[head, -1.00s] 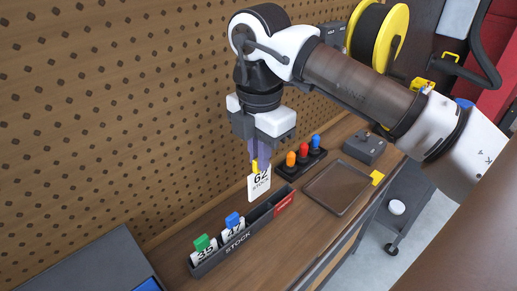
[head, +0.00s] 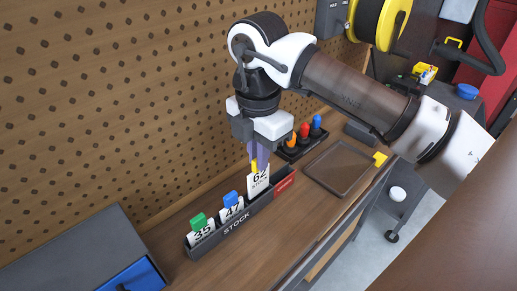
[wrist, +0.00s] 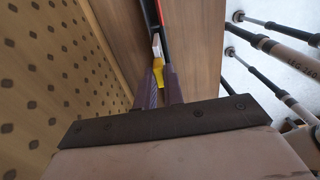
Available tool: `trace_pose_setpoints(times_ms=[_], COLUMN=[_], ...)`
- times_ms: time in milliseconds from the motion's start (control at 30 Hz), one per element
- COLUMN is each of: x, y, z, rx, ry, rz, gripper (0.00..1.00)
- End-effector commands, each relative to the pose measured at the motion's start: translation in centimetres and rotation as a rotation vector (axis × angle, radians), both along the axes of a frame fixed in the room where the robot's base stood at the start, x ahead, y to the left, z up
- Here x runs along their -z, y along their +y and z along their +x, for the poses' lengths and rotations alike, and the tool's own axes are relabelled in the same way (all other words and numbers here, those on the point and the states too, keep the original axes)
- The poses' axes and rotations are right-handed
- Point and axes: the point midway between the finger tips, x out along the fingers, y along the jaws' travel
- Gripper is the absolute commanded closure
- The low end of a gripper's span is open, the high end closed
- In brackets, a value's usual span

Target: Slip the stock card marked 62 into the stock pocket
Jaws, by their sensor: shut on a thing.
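The white stock card marked 62 (head: 259,181) has a yellow tab and stands upright. My gripper (head: 258,163) is shut on its yellow tab, which shows between the fingers in the wrist view (wrist: 158,76). The card's lower edge is at the stock pocket (head: 236,231), a long dark tray labelled STOCK; its bottom is hidden behind the front wall, and I cannot tell how deep it sits. Card 35 (head: 203,235) with a green tab and card 47 (head: 233,210) with a blue tab stand in the pocket to the left.
A red label (head: 285,183) marks the pocket's right end. A block with orange, red and blue knobs (head: 303,137) stands behind. An empty brown tray (head: 340,168) lies to the right. A pegboard (head: 120,110) closes the back. A dark box with a blue drawer (head: 133,277) is at the left.

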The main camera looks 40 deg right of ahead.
Motion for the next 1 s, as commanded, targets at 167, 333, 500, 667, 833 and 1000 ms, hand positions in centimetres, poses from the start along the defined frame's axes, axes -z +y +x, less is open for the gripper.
trace_pose_setpoints(times_ms=[167, 333, 500, 667, 833, 1000], x=[1.3, 2.4, 3.1, 3.3, 3.2, 3.2], y=[0.0, 0.0, 0.0, 0.0, 0.0, 0.0], z=[0.0, 0.0, 0.0, 0.0, 0.0, 0.0], rx=[-0.001, 0.000, 0.000, 0.000, 0.000, 0.000], ry=[-0.001, 0.000, 0.000, 0.000, 0.000, 0.000], rz=[0.000, -0.001, 0.000, 0.000, 0.000, 0.000], gripper=[1.00, 1.00, 1.00, 1.00, 1.00, 1.00])
